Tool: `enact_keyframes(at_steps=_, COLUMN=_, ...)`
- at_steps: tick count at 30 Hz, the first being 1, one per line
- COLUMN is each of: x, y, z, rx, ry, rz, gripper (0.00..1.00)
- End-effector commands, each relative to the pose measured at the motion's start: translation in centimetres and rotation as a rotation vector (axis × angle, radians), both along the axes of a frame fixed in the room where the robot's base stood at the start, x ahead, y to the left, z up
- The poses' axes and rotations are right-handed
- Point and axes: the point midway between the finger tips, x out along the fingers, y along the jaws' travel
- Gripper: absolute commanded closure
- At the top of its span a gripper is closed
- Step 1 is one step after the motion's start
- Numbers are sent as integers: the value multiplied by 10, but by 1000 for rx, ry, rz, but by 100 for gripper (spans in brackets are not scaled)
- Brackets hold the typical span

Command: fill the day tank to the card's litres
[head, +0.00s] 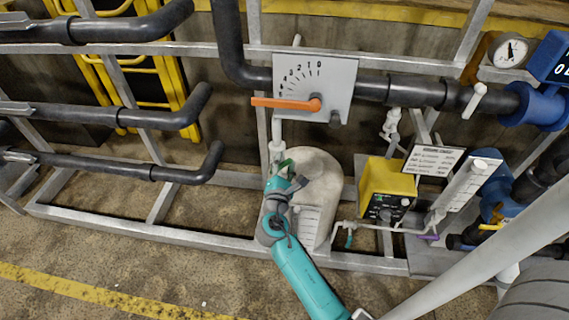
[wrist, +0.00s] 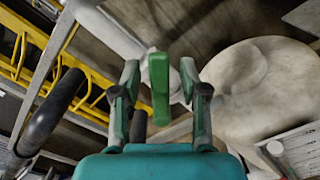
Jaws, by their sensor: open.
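The pale rounded tank (head: 318,180) stands low in the middle of the frame; its top also shows in the wrist view (wrist: 262,85). A green handle (wrist: 159,88) sits between the fingers of my gripper (wrist: 160,78), which is open with a gap on both sides. In the head view my teal gripper (head: 284,180) is in front of the tank's left side, and the green handle (head: 284,166) is partly hidden. A printed card (head: 433,159) stands right of the tank; its figures are too small to read. A blue meter (head: 556,62) shows partly cropped digits.
An orange lever (head: 285,102) points left on a grey scale plate (head: 330,75) above the tank. A yellow box (head: 385,185) and a clear graduated tube (head: 467,186) stand right of it. A round gauge (head: 510,51) is upper right. Black pipes and the grey frame surround the arm.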

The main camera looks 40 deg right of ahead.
Motion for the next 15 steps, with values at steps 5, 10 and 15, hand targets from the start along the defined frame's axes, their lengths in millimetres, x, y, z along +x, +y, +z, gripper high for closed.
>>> enact_keyframes(at_steps=5, x=1, y=-1, z=0, rx=0, ry=0, rz=0, gripper=56)
enact_keyframes(at_steps=10, x=1, y=-1, z=0, rx=0, ry=0, rz=0, gripper=74)
enact_keyframes(at_steps=15, x=0, y=-1, z=0, rx=0, ry=0, rz=0, gripper=100)
